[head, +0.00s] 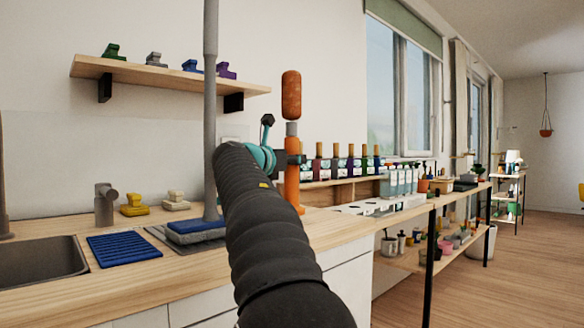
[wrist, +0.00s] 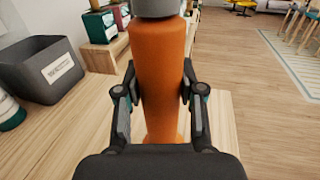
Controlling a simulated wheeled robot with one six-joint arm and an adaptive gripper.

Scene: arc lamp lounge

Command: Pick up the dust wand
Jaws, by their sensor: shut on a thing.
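The dust wand (head: 291,95) looks like an upright orange stick with a grey collar and a rounded, brownish-orange upper end. My gripper (head: 283,158) is shut on its orange lower part, below the collar. In the wrist view the wand (wrist: 160,45) stands between the two fingers of my gripper (wrist: 160,78), one on each side. The wand's lower end comes down close to the wooden counter (head: 130,286); I cannot tell whether it touches. My arm hides part of the counter in the head view.
A tall grey pole (head: 210,90) with a blue foot stands left of my arm. Left are a blue ribbed mat (head: 124,250) and a sink (head: 40,262). A wall shelf (head: 165,75) hangs above. Open floor lies right.

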